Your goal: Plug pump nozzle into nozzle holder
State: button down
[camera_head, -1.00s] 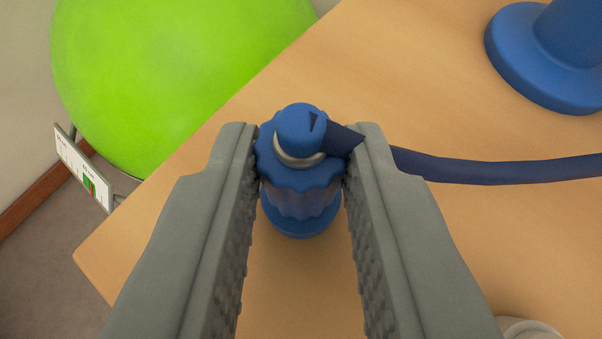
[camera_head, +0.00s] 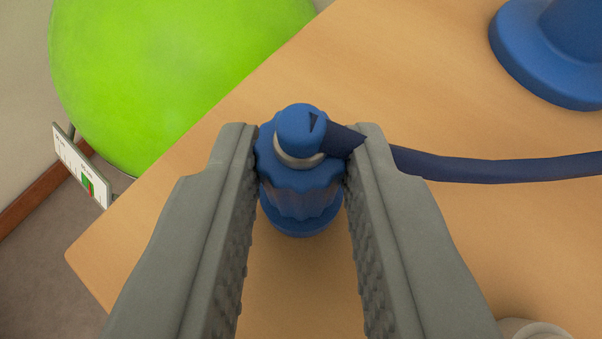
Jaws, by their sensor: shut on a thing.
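The pump nozzle (camera_head: 301,172) is a blue ribbed piece with a pale ring and a rounded blue cap. My gripper (camera_head: 301,170) is shut on its sides, one grey finger on each side. A dark blue hose (camera_head: 480,169) leaves the cap, passes over the right finger and runs to the right edge. A blue round rim (camera_head: 300,229) shows just below the ribbed part. I cannot tell whether this rim belongs to the nozzle or to a holder under it, nor whether they touch.
A blue flanged base (camera_head: 545,70) stands on the wooden table (camera_head: 420,250) at the upper right. A pale round object (camera_head: 533,330) is cut off at the bottom right. A green ball (camera_head: 160,80) and a small white sign (camera_head: 80,168) are beyond the table's left edge.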

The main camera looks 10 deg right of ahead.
jog(key=shift+f, duration=0.1)
jog(key=c, duration=1.1)
grip_release()
jog(key=shift+c, duration=0.2)
jog(key=shift+v, duration=3)
